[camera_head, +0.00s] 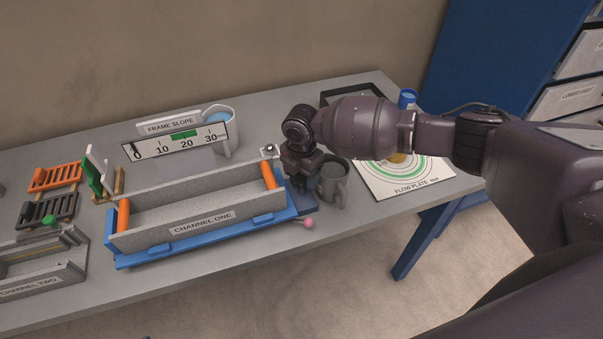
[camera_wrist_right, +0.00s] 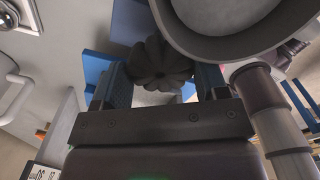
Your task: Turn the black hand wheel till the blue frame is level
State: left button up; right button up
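The blue frame (camera_head: 205,236) lies on the table and carries the grey trough labelled CHANNEL ONE (camera_head: 160,237); I cannot tell its exact tilt. The FRAME SLOPE scale (camera_head: 208,144) behind it is marked 0 to 30 with a green band near 20, and a dark pointer shows near 0. My right gripper (camera_head: 302,178) points down at the frame's right end. In the right wrist view the black lobed hand wheel (camera_wrist_right: 160,66) sits between the two fingers of the gripper (camera_wrist_right: 163,84), which look apart; contact is unclear. The wheel is hidden in the head view. My left gripper is out of view.
A grey mug (camera_head: 333,184) stands close right of my right gripper; its rim (camera_wrist_right: 225,45) looms in the wrist view. A pink ball (camera_head: 308,223) sticks out at the frame's front right. The FLOW PLATE (camera_head: 408,178) lies right. Another mug (camera_head: 226,140) stands behind.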

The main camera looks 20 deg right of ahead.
aim_at(301, 176)
jog(key=o, duration=0.3)
jog(key=shift+o, duration=0.2)
pick_arm(q)
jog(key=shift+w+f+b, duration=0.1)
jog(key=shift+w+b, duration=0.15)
jog(key=shift+b, duration=0.25)
pick_arm(e)
notch_tip(301, 176, up, 11)
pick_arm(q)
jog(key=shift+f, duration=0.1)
pick_arm(e)
jog(key=shift+f, duration=0.1)
